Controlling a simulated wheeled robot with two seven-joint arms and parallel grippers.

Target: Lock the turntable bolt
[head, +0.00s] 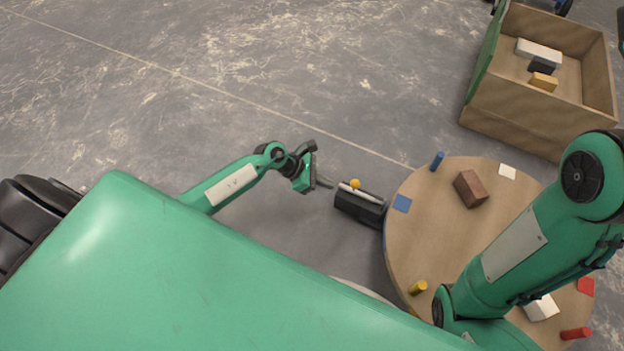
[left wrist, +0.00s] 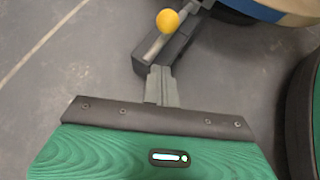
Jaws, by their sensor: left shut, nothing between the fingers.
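The turntable (head: 430,235) is a round wooden disc at the right of the head view; its edge shows in the left wrist view (left wrist: 290,12). The bolt is a pale metal rod with an orange-yellow knob (head: 355,184) on a black housing (head: 360,207) beside the turntable's left edge. In the left wrist view the knob (left wrist: 167,21) stands above the rod, just beyond my fingertips. My left gripper (head: 329,183) is shut and empty, left of the knob; its fingers (left wrist: 160,75) point at the housing. Whether they touch it is unclear. My right gripper is not visible.
The turntable carries a brown block (head: 470,188), a white block (head: 541,307), blue (head: 437,161), yellow (head: 418,287) and red (head: 575,333) pegs, and coloured patches. An open wooden crate (head: 520,125) with several blocks stands at the upper right.

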